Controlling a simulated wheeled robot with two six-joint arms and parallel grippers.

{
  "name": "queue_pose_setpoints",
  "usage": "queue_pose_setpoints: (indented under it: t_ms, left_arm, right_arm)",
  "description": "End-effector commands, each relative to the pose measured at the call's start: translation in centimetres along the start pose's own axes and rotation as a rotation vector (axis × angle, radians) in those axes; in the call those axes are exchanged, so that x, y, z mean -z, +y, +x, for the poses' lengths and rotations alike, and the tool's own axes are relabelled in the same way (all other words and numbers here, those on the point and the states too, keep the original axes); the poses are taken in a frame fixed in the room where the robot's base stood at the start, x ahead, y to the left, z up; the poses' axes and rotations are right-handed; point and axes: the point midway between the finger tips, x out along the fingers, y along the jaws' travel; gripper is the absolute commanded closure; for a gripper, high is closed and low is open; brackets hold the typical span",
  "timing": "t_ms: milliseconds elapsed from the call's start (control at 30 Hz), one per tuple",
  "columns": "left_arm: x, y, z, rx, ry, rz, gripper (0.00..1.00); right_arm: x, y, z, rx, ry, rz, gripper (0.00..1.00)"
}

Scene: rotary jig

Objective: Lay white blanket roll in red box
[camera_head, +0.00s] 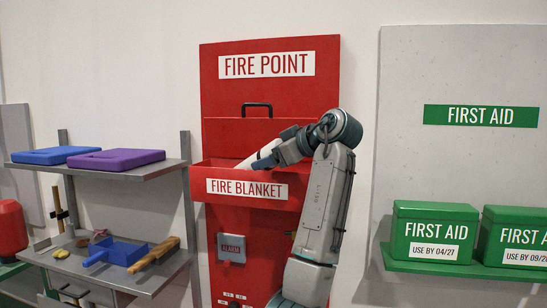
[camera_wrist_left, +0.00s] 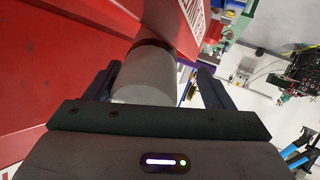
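The white blanket roll (camera_head: 259,155) shows partly in the head view, tilted in the opening of the red box marked FIRE BLANKET (camera_head: 213,188). My left gripper (camera_head: 274,155) reaches down into that opening from the right. In the left wrist view the roll (camera_wrist_left: 146,80) lies between the two fingers (camera_wrist_left: 160,68), its near end towards the camera and a dark band across its far part. The red box (camera_wrist_left: 60,60) fills the left of that view. The box's inside floor is hidden. My right gripper is not in view.
A grey shelf rack (camera_head: 150,170) on the left carries blue (camera_head: 55,155) and purple (camera_head: 115,158) flat cases, with tools below. Green first aid boxes (camera_head: 432,232) stand on a green shelf at the right. A black handle (camera_head: 257,108) sits above the opening.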

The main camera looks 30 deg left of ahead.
Motion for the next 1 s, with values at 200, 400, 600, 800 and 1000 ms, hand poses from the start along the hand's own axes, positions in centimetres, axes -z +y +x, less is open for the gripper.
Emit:
queue_pose_setpoints:
  t_ms: [200,400,600,800,1000]
  left_arm:
    - [0.0,0.1,-1.8,-0.003,-0.003,-0.001,0.27]
    - [-0.1,0.0,-6.1,-0.004,-0.002,-0.001,0.27]
    - [0.1,0.1,-9.9,-0.002,-0.001,0.0,0.27]
    - [0.2,0.1,-11.8,0.0,-0.001,0.0,0.27]
    - [0.2,0.1,-12.1,0.001,-0.001,0.0,0.27]
  right_arm:
    - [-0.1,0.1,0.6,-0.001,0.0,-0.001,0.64]
    - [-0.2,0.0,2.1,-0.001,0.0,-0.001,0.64]
    - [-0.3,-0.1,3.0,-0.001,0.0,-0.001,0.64]
    - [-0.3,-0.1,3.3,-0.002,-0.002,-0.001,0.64]
    - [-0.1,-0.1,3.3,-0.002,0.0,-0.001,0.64]
